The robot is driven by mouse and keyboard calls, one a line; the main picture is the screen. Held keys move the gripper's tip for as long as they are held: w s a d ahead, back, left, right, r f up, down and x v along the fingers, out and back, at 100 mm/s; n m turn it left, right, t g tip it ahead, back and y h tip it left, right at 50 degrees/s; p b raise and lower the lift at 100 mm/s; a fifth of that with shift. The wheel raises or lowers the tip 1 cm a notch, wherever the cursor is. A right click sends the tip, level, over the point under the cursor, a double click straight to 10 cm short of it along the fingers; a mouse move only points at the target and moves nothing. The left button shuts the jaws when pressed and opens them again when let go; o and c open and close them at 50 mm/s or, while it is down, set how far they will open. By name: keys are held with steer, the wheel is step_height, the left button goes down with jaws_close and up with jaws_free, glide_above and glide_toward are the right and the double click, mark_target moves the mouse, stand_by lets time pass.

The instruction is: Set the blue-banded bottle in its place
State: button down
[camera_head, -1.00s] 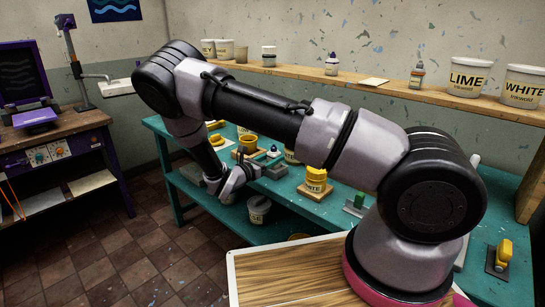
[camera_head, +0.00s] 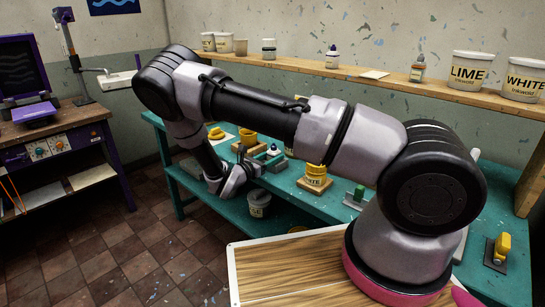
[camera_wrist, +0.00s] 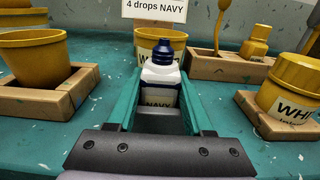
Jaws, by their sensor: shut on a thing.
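The blue-banded bottle (camera_wrist: 160,82) is white with a navy cap and a navy band reading NAVY. In the wrist view it stands upright between the two teal fingers of my gripper (camera_wrist: 157,108), which is shut on it. Its base is low between the fingers, and I cannot tell whether it touches the bench. A card reading 4 drops NAVY (camera_wrist: 157,10) stands behind it. A yellow labelled tub (camera_wrist: 150,42) is behind the bottle, partly hidden by it. In the head view my gripper (camera_head: 264,159) is over the teal bench, partly hidden by my arm.
A yellow cup (camera_wrist: 35,52) sits in a wooden holder at left. A yellow WHITE tub (camera_wrist: 293,90) sits in another holder (camera_wrist: 258,115) at right. A wooden block with a small yellow bottle (camera_wrist: 256,40) is behind. A shelf (camera_head: 390,80) with tubs runs along the wall.

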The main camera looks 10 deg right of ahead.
steer(key=shift+c, duration=1.1)
jaws_free()
steer(key=v, duration=1.1)
steer(key=s+d+r+m+g+y, duration=0.4)
steer(key=d+r+m+g, duration=0.2)
steer(key=r+m, duration=0.25)
steer(key=s+d+r+m+g+y, duration=0.35)
steer(key=d+r+m+g, duration=0.2)
steer(key=r+m, duration=0.35)
steer(key=s+d+r+m+t+y, duration=0.2)
steer(key=s+r+m+t+y, duration=0.2)
steer(key=r, duration=0.7)
steer(key=s+d+r+m+t+y, duration=0.1)
steer(key=s+r+m+t+y, duration=0.3)
steer(key=s+r+m, duration=0.4)
steer(key=s+r+y, duration=0.1)
steer(key=s+r, duration=0.2)
steer(key=shift+s+d, duration=0.3)
steer(key=shift+d, duration=0.1)
